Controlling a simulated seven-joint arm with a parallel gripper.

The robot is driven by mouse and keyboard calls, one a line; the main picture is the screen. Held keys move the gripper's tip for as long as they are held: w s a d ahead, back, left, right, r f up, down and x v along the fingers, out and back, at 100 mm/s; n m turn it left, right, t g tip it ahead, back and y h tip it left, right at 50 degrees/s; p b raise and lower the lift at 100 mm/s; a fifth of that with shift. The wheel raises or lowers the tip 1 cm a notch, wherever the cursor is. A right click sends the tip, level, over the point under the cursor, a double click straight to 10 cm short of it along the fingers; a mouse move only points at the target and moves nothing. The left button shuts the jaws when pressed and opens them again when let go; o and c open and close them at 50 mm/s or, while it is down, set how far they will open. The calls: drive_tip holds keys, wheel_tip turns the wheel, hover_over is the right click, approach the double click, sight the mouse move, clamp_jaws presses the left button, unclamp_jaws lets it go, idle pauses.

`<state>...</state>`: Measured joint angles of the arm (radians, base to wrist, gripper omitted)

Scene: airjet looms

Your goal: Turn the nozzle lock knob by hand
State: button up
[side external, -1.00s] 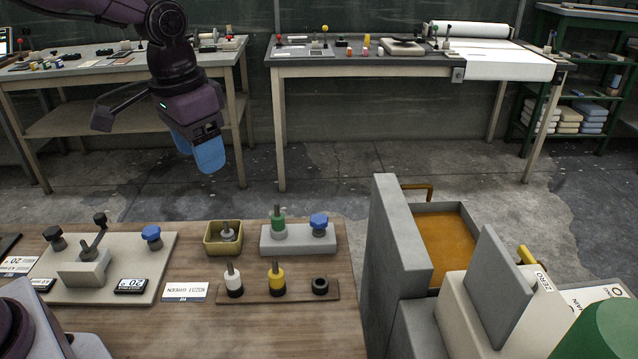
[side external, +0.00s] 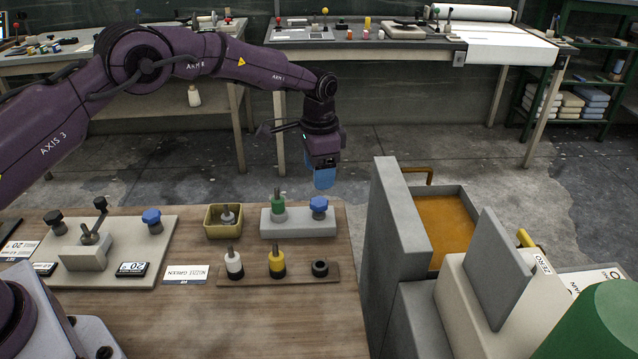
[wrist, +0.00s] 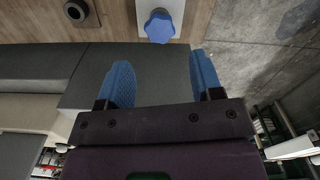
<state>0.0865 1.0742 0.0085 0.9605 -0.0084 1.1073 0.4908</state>
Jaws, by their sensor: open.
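A blue lobed knob (side external: 319,205) stands on the right end of a grey block (side external: 298,229), with a green nozzle (side external: 278,205) upright to its left. In the wrist view the same knob (wrist: 159,27) is near the top edge, ahead of the fingertips and roughly between their lines. My gripper (side external: 323,180) hangs over the far side of the block, above the knob and apart from it. Its two blue fingers are spread with nothing between them, as the wrist view of my gripper (wrist: 160,62) shows.
A second blue knob (side external: 151,216) is on the left plate. A yellow tray (side external: 222,233) holds a nozzle. A wooden rack (side external: 300,281) holds white and yellow nozzles and a black ring (side external: 320,268). A tall grey machine wall (side external: 398,230) stands close on the right.

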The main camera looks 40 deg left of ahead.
sight(319, 203)
wheel_tip(319, 203, down, 7)
drive_tip(key=shift+f, duration=0.15)
idle(0.4)
drive_tip(key=c, duration=0.7)
drive_tip(key=shift+o, duration=0.2)
